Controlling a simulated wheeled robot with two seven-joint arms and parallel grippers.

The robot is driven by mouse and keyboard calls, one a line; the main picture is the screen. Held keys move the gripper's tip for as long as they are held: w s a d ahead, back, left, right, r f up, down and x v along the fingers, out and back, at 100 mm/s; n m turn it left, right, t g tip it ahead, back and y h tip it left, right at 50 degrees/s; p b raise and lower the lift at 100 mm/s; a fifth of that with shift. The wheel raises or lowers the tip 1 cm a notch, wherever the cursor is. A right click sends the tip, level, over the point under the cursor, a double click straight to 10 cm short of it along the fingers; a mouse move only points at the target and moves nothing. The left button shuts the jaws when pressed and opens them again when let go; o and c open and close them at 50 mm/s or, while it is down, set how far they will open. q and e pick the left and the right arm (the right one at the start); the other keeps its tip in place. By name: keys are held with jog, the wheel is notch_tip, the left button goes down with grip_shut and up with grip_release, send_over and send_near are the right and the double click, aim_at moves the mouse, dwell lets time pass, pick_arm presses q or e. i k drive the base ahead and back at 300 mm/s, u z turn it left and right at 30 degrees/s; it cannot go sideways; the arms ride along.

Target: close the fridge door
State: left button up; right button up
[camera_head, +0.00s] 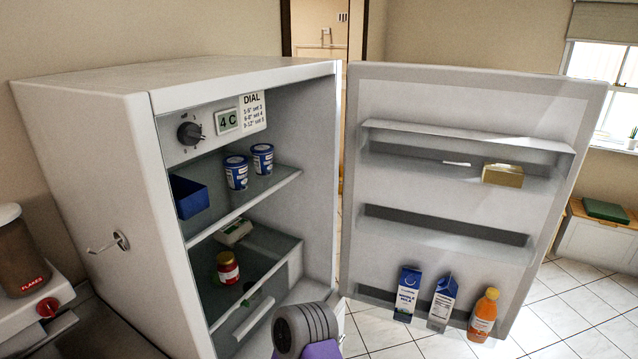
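The white fridge (115,170) stands at the left with its interior facing me. Its door (460,100) is wide open, swung out to the right, with its inner side and shelves towards me. The door joins the body near the fridge's right edge. A grey ribbed part with purple below it shows at the bottom middle, in front of the fridge's lower opening; it looks like part of my own arm. I see no gripper fingers, so neither gripper's state shows. The door's outer side is hidden.
The door's bottom shelf holds two blue-white cartons (408,293) and an orange bottle (483,315); a small box (502,175) sits higher. Inside the fridge are two tubs (236,172), a blue bin (189,196) and a jar (228,268). Tiled floor (565,310) lies open at right.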

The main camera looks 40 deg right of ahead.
aim_at(437, 219)
jog(key=k, duration=1)
jog(key=z, duration=3.05)
jog(key=i, duration=4.55)
jog(key=u, duration=4.1)
